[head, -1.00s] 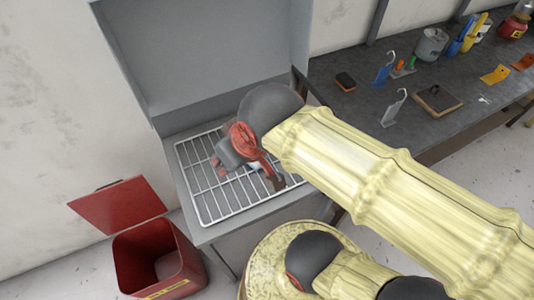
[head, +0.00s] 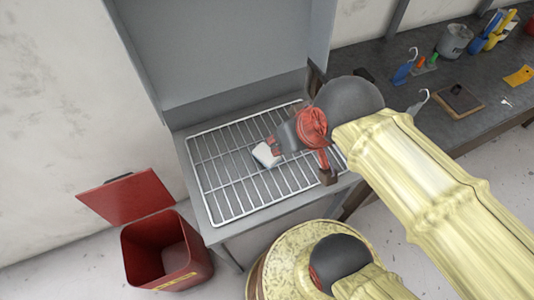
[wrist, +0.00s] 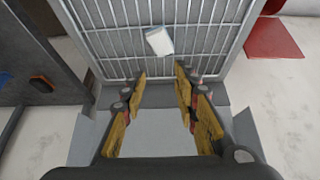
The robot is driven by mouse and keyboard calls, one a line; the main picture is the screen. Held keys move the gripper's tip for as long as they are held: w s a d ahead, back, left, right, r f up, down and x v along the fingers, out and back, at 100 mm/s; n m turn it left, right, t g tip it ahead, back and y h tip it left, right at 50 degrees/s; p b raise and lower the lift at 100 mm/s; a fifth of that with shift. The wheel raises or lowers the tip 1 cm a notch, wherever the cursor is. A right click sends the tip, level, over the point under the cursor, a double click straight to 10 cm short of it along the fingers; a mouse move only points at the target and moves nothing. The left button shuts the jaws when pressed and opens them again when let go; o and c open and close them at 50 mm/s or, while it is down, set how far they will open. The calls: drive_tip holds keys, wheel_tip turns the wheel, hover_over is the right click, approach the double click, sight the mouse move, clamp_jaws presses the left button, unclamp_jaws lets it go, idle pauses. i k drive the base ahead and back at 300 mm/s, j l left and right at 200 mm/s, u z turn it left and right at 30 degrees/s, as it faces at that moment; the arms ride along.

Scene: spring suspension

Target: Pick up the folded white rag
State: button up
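The folded white rag (head: 266,154) lies on the wire rack (head: 221,190) in the grey booth. In the wrist view the rag (wrist: 159,41) sits beyond the fingertips, near the middle of the rack. My gripper (wrist: 159,72) is open, with its two yellow-padded fingers apart and nothing between them. In the head view my gripper (head: 276,147) appears just right of the rag, partly overlapping it in the picture. I cannot tell its exact height above the rack from this view.
A red bin (head: 168,252) with its lid open stands on the floor left of the booth. A dark workbench (head: 400,100) at the right holds a block on a board (head: 459,100), a grey bucket (head: 454,40) and several tools. The rest of the rack is clear.

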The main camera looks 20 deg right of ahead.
sight(262, 152)
drive_tip(key=k+j+z, duration=0.2)
drive_tip(key=j+z, duration=0.15)
drive_tip(key=k+j+z, duration=0.2)
drive_tip(key=j+z, duration=0.15)
drive_tip(key=j, duration=0.15)
drive_tip(key=j+z, duration=0.2)
drive_tip(key=k+j+z, duration=0.2)
drive_tip(key=j, duration=0.15)
drive_tip(key=i, duration=0.1)
